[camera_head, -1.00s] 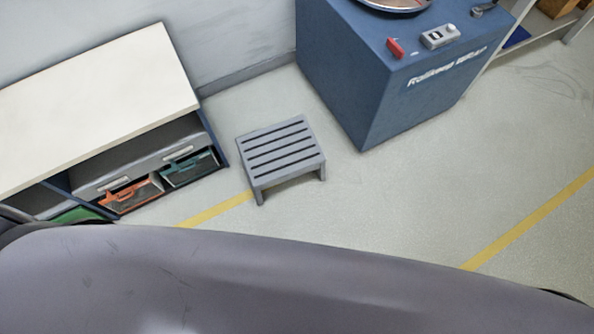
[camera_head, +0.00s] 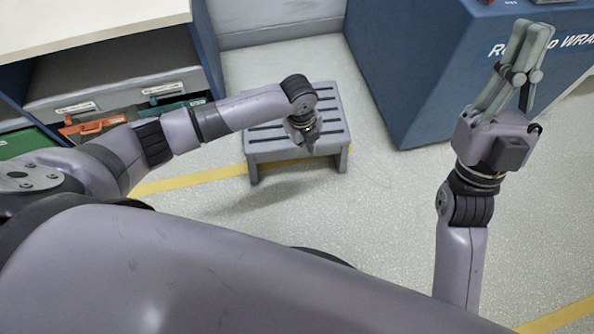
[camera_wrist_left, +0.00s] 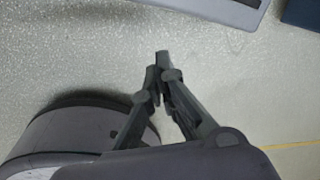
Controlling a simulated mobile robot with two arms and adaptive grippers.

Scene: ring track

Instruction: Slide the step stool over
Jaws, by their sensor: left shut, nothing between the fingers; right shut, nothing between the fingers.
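The grey slatted step stool (camera_head: 328,118) stands upright on the floor, between the shelf unit and the blue machine. In the left wrist view its edge (camera_wrist_left: 235,10) shows at the top. My left arm reaches across from the left, and its gripper (camera_head: 305,142) hangs in front of the stool in the head view, hiding part of its top and front. In the left wrist view my left gripper's fingers (camera_wrist_left: 160,68) are together, empty and apart from the stool edge. My right gripper (camera_head: 535,50) is raised at the right, shut and empty, clear of the stool.
A blue machine (camera_head: 415,75) stands close to the stool's right. A white-topped shelf unit (camera_head: 90,20) with orange and green bins stands at the left. Yellow lines (camera_head: 190,180) mark the floor. The floor (camera_head: 365,220) in front of the stool is clear.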

